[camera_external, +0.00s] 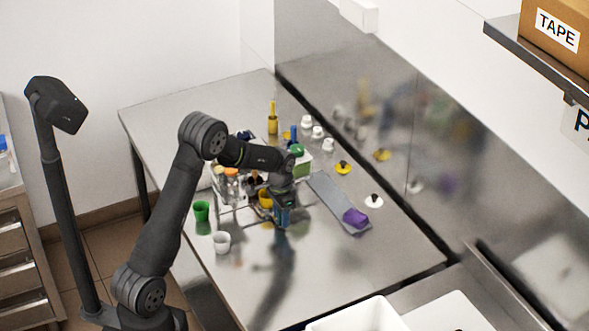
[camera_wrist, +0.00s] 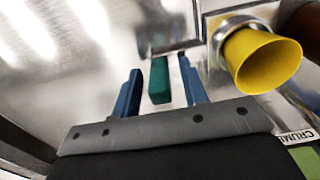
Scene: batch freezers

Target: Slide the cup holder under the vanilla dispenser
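A yellow cup (camera_wrist: 262,60) sits in a metal ring of the cup holder (camera_wrist: 232,24) at the upper right of the wrist view. A teal handle (camera_wrist: 159,80), apparently the holder's, reaches down between my fingertips. My gripper (camera_wrist: 160,85) is open, with one blue finger on each side of the handle and visible gaps between. In the external view my gripper (camera_external: 282,218) points down over the steel table beside the yellow cup (camera_external: 265,198). My arm hides much of the holder there. I cannot tell which dispenser is the vanilla one.
A green cup (camera_external: 201,210) and a white cup (camera_external: 221,242) stand left of my gripper. White-capped containers (camera_external: 317,132) stand behind. The table's front (camera_external: 330,270) is clear.

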